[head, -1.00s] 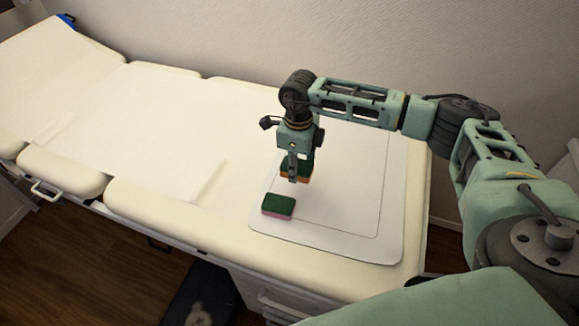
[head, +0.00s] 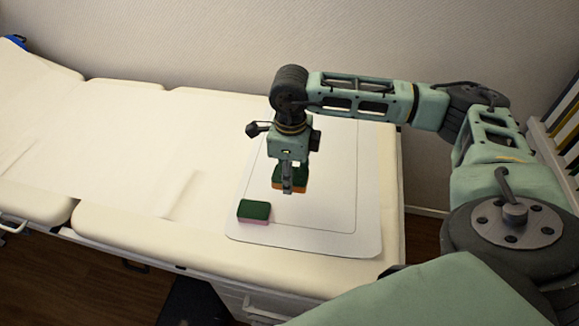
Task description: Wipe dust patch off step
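My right gripper (head: 288,186) points down over the bed's right end. It appears shut on a green and orange sponge (head: 278,183), which its fingers partly cover. That sponge is just above or on the white mat; I cannot tell which. A second sponge (head: 254,210), green on top and pink below, lies on the mat to its left, apart from the gripper. A dark step (head: 193,303) stands on the floor below the bed's front, cut off by the lower picture edge. No dust patch is clear on its visible part now. My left gripper is out of view.
The long cream examination bed (head: 110,130) fills the left and middle. The white mat (head: 345,246) covers its right end. A white drawer unit (head: 250,303) is under the bed, right of the step. Upright binders (head: 566,130) stand at the far right.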

